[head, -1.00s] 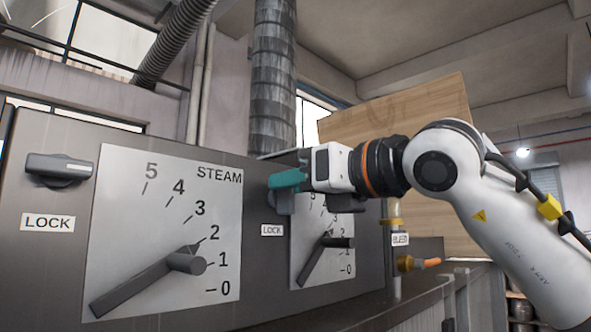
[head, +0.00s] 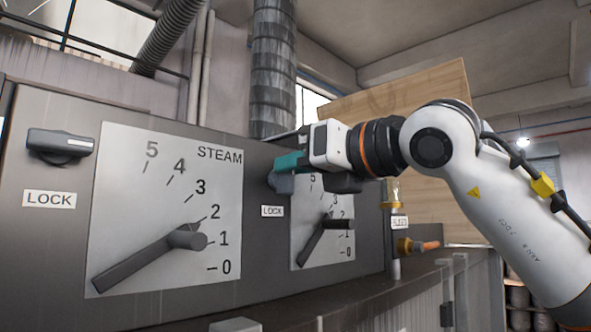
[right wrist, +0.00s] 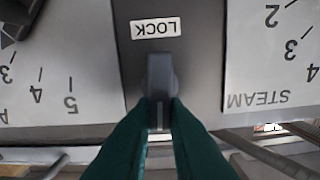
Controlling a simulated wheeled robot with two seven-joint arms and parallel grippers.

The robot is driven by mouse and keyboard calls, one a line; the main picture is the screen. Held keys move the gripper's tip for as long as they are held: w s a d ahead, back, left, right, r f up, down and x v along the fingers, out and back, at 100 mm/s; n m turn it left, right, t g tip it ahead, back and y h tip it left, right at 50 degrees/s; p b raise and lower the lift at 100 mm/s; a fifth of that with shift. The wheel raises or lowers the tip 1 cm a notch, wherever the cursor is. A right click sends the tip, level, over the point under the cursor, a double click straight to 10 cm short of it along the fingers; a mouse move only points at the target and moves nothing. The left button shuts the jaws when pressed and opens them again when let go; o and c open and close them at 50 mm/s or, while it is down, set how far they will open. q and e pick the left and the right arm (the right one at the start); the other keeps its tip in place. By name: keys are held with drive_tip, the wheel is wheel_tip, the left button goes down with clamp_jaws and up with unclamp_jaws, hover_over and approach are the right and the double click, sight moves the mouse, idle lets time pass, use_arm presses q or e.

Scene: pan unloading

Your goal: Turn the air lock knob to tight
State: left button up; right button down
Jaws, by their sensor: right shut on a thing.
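The air lock knob (head: 282,184) is a grey handle on the dark panel, above the right LOCK label (head: 272,211) and beside the smaller dial plate. My right gripper (head: 287,163) has its teal fingers shut on this knob and partly hides it in the head view. In the right wrist view, which is upside down, the knob (right wrist: 161,75) stands upright in the picture between the fingertips (right wrist: 158,112), below the LOCK label. No "tight" marking is readable. My left gripper is not in view.
A second lock knob (head: 60,143) lies level at the left, above its own LOCK label. The smaller dial's lever (head: 325,235) stands just below my right gripper. A valve with an orange handle (head: 425,245) is at the right.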

drive_tip(key=shift+w+d+f+m+b, duration=0.2)
drive_tip(key=shift+f+m+b, duration=0.1)
drive_tip(key=shift+m+b, duration=2.2)
drive_tip(key=shift+w+d+f+m+b, duration=0.2)
drive_tip(key=shift+m+b, duration=1.5)
drive_tip(key=shift+m, duration=1.45)
drive_tip(key=shift+w+d+f+m+b, duration=0.2)
drive_tip(key=shift+f+m+b, duration=0.15)
drive_tip(key=shift+m+b, duration=2.15)
drive_tip(key=shift+m+p, duration=0.35)
drive_tip(key=shift+m, duration=0.2)
drive_tip(key=c, duration=1.4)
unclamp_jaws()
drive_tip(key=shift+d, duration=0.1)
drive_tip(key=shift+c, duration=0.2)
drive_tip(key=b+v, duration=0.4)
drive_tip(key=v, duration=0.8)
